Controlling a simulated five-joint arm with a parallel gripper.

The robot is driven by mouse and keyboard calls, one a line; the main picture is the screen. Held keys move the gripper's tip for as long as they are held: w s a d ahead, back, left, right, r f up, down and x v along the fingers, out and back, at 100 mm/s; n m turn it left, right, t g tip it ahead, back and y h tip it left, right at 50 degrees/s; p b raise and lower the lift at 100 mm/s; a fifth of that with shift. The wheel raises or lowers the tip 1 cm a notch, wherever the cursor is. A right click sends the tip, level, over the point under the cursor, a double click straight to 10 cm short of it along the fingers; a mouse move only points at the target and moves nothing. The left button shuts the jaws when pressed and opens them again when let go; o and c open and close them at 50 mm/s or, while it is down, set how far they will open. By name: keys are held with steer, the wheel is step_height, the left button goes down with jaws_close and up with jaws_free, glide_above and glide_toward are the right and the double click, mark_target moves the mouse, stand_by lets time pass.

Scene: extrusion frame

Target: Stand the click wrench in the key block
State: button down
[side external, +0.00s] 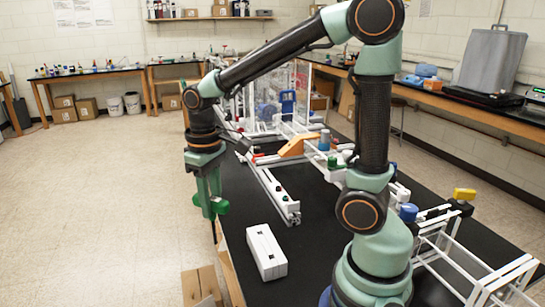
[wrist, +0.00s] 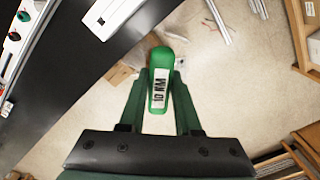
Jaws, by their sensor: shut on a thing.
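The click wrench (wrist: 160,80) has a green body with a white label reading "10 NM" in the wrist view. My gripper (wrist: 158,92) is shut on it, with one finger on each side. In the side external view my gripper (side external: 209,198) points down near the table's left edge. The green wrench (side external: 221,206) shows between its fingers, and a thin dark shaft hangs below. The white key block (side external: 268,252) lies on the black table, to the right of and apart from the wrench. It has dark openings on top and also shows at the top of the wrist view (wrist: 103,14).
A white rail (side external: 268,185) with red and green knobs stands behind the key block. White extrusion frames (side external: 470,262) are at the right, and an orange part (side external: 297,145) is farther back. A cardboard box (side external: 200,285) stands by the table's front left edge. Black table shows around the block.

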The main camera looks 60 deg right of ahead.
steer(key=shift+d, duration=0.1)
stand_by(0.3)
steer(key=s+d+n, duration=0.2)
steer(key=d+n, duration=0.2)
steer(key=d, duration=0.2)
steer(key=s+d+n, duration=0.2)
steer(key=d+n, duration=0.3)
steer(key=d, duration=0.1)
steer(key=shift+s+d, duration=0.25)
steer(key=shift+d, duration=0.15)
steer(key=shift+f, duration=0.15)
steer(key=shift+f, duration=2.2)
steer(key=shift+f, duration=0.35)
steer(key=shift+f, duration=0.35)
steer(key=shift+f, duration=0.65)
steer(key=shift+f, duration=0.35)
